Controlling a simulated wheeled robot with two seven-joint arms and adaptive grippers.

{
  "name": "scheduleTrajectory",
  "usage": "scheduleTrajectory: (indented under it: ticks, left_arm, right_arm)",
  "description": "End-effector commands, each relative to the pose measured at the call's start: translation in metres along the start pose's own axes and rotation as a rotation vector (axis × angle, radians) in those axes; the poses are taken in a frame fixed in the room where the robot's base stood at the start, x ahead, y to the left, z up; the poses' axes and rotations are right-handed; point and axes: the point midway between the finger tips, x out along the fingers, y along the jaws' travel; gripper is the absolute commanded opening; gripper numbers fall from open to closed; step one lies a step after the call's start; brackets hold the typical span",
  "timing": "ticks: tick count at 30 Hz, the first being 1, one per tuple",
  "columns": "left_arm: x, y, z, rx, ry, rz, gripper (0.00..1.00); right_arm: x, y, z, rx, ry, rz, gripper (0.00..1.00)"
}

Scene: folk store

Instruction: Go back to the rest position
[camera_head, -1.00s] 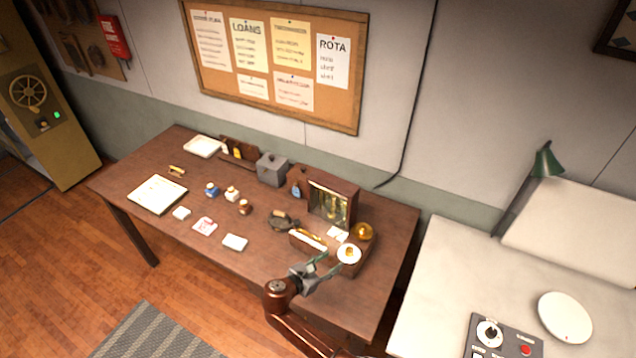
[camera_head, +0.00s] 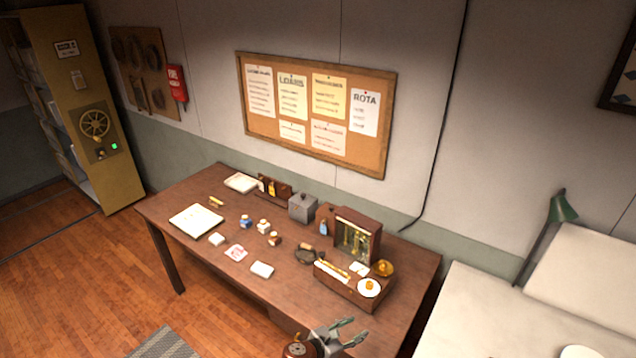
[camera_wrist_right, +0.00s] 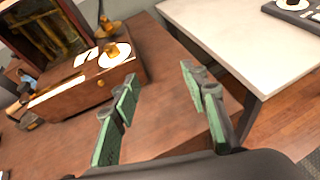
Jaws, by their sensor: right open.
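My right gripper (camera_head: 343,336) is at the bottom of the head view, in front of the wooden desk's (camera_head: 200,258) near right edge. Its fingers are spread and nothing is between them. In the right wrist view the two green-padded fingers of the same gripper (camera_wrist_right: 160,100) stand wide apart, with the desk's edge and the floor beyond them. The nearest item is a small wooden box (camera_wrist_right: 93,95) with a white dish on top, which is apart from the fingers. My left gripper does not show.
Open wooden floor (camera_head: 95,290) lies at left.

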Motion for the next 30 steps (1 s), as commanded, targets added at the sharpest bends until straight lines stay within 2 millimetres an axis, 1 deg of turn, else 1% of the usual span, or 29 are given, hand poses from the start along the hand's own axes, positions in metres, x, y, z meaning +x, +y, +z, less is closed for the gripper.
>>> scheduleTrajectory:
  ticks: [1,3,8,10,14,17,20,23,24,26,27,29,30]
  left_arm:
    - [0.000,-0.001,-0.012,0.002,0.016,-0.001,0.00]
    - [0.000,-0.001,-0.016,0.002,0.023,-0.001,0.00]
    - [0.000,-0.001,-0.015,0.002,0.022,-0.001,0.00]
    - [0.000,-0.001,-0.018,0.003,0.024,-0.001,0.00]
    - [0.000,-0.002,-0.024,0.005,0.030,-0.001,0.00]
    - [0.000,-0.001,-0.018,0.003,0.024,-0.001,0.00]
    - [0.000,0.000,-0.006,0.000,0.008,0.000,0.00]
    - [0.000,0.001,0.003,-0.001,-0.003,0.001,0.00]
    - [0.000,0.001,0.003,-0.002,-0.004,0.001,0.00]
    - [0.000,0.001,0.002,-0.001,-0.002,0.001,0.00]
    - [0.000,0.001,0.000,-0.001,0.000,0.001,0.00]
    - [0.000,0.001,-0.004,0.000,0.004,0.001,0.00]
    - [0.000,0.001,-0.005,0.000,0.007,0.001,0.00]
  right_arm:
    - [0.002,-0.004,-0.004,0.018,0.016,-0.006,0.41]
    - [0.004,-0.012,-0.011,0.058,0.048,-0.016,0.41]
    - [0.009,-0.029,-0.027,0.156,0.122,-0.043,0.41]
    - [0.012,-0.041,-0.036,0.210,0.160,-0.063,0.41]
    - [0.019,-0.070,-0.053,0.339,0.243,-0.116,0.41]
    - [0.026,-0.098,-0.067,0.463,0.312,-0.173,0.41]
    - [0.031,-0.132,-0.082,0.616,0.388,-0.245,0.41]
    - [0.034,-0.178,-0.097,0.820,0.471,-0.347,0.41]
    - [0.034,-0.200,-0.102,0.917,0.502,-0.397,0.41]
    - [0.032,-0.235,-0.107,1.072,0.548,-0.477,0.41]
    - [0.030,-0.257,-0.109,1.177,0.571,-0.530,0.41]
    - [0.025,-0.288,-0.107,1.328,0.599,-0.603,0.41]
    - [0.021,-0.307,-0.105,1.420,0.613,-0.648,0.41]
